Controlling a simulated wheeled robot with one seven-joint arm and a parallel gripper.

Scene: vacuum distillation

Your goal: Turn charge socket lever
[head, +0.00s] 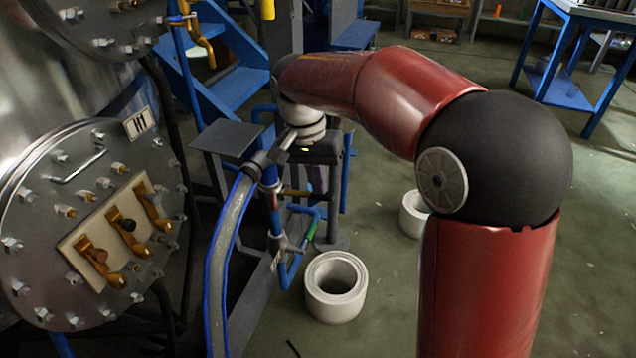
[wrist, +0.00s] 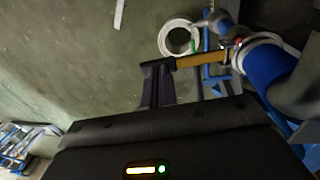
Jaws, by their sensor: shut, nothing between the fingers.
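The charge socket lever is a yellow-orange bar; in the wrist view the lever (wrist: 203,59) runs sideways from a pipe fitting at right toward my fingertips. In the head view a short part of the lever (head: 294,193) shows left of my gripper. My gripper (head: 318,187) points down, with its purple fingers beside the lever's free end. In the wrist view my gripper (wrist: 158,70) is shut and empty, its tips close to that end. I cannot tell whether they touch it. The socket is partly hidden by my gripper and the hose.
A thick blue-striped hose (head: 229,240) hangs left of the lever. Blue pipes (head: 291,268) run below it. A steel vessel hatch (head: 85,200) fills the left side. The floor at right is mostly open.

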